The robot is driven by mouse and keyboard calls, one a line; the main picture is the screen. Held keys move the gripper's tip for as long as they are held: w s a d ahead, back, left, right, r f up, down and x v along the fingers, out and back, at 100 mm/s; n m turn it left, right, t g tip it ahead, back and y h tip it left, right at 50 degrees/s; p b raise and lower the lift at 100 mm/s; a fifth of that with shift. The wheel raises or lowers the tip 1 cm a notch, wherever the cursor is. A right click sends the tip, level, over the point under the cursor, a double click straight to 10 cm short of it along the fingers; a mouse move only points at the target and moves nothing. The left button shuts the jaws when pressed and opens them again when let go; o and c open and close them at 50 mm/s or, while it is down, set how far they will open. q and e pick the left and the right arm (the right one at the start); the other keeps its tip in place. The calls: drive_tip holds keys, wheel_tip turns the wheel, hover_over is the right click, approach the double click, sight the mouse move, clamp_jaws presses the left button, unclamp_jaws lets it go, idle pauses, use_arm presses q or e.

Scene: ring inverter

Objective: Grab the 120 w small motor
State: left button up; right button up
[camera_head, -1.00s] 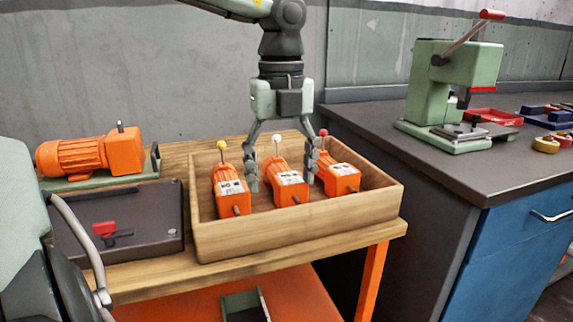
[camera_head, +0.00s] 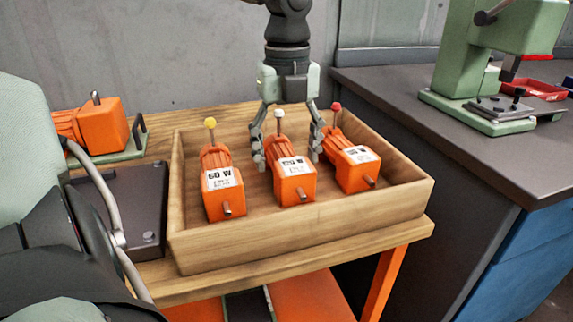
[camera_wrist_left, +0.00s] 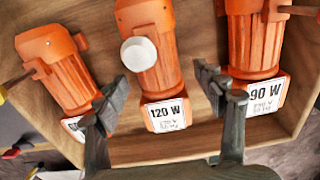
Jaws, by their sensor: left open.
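Three orange motors stand in a wooden crate (camera_head: 300,226). The middle one (camera_head: 295,190), with a white knob, shows a 120 W label in the left wrist view (camera_wrist_left: 166,112). The left motor (camera_head: 222,200) has a yellow knob and a 60 W label. The right motor (camera_head: 354,172) has a red knob; in the left wrist view the right motor (camera_wrist_left: 262,50) reads 90 W. My left gripper (camera_head: 288,160) points down over the crate, open, its fingers on either side of the middle motor with gaps. My right gripper is not in view.
The crate walls surround the motors, and the side motors sit close to the fingers. A dark case (camera_head: 130,205) and a larger orange motor (camera_head: 98,125) are left of the crate. A green press (camera_head: 455,60) stands on the dark bench (camera_head: 400,95) at right.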

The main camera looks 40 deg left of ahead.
use_arm(q)
drive_tip(key=shift+f, duration=1.45)
drive_tip(key=shift+c, duration=0.6)
clamp_jaws()
drive_tip(key=shift+a+r, duration=0.1)
